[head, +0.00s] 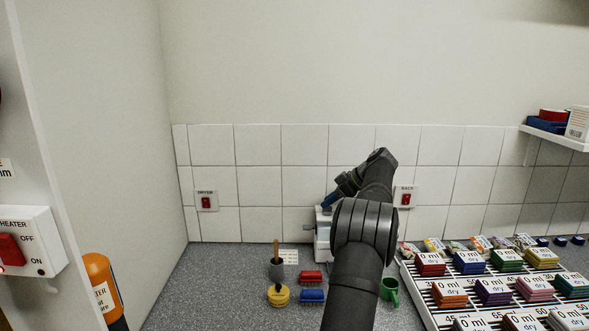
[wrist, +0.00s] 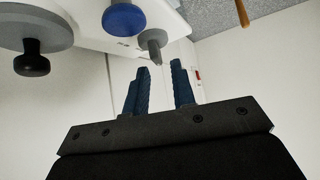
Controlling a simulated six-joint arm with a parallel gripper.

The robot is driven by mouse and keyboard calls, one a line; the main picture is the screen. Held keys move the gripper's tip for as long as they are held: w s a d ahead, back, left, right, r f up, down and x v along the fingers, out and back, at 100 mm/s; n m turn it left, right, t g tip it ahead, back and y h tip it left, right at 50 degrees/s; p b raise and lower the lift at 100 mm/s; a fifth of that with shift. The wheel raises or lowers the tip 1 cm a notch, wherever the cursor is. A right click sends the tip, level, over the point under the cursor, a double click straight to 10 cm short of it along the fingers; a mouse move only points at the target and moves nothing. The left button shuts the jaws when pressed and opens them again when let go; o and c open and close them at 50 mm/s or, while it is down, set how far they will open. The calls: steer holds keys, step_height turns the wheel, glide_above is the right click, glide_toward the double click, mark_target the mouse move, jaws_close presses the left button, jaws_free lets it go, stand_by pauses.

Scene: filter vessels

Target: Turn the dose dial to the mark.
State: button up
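A white machine (head: 323,222) stands against the tiled wall in the head view, largely hidden behind my arm. In the wrist view its white face (wrist: 88,40) carries a blue round knob (wrist: 124,18), a grey tapered spout-like part (wrist: 152,42) and a grey disc (wrist: 36,22) with a black knob (wrist: 31,62). I cannot tell for sure which is the dose dial, and no mark is readable. My gripper (wrist: 160,70) has its blue fingers apart with nothing between them. The grey tapered part lies just beyond the fingertips, seemingly apart from them.
A dark pot with a wooden-handled tool (head: 277,268), a yellow round item (head: 278,295), red (head: 311,277) and blue brushes (head: 312,296) lie left of my arm. A green mug (head: 389,289) stands right of it. A rack (head: 418,297) of labelled coloured packs fills the right.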

steer(key=shift+f, duration=0.8)
jaws_close()
stand_by(0.4)
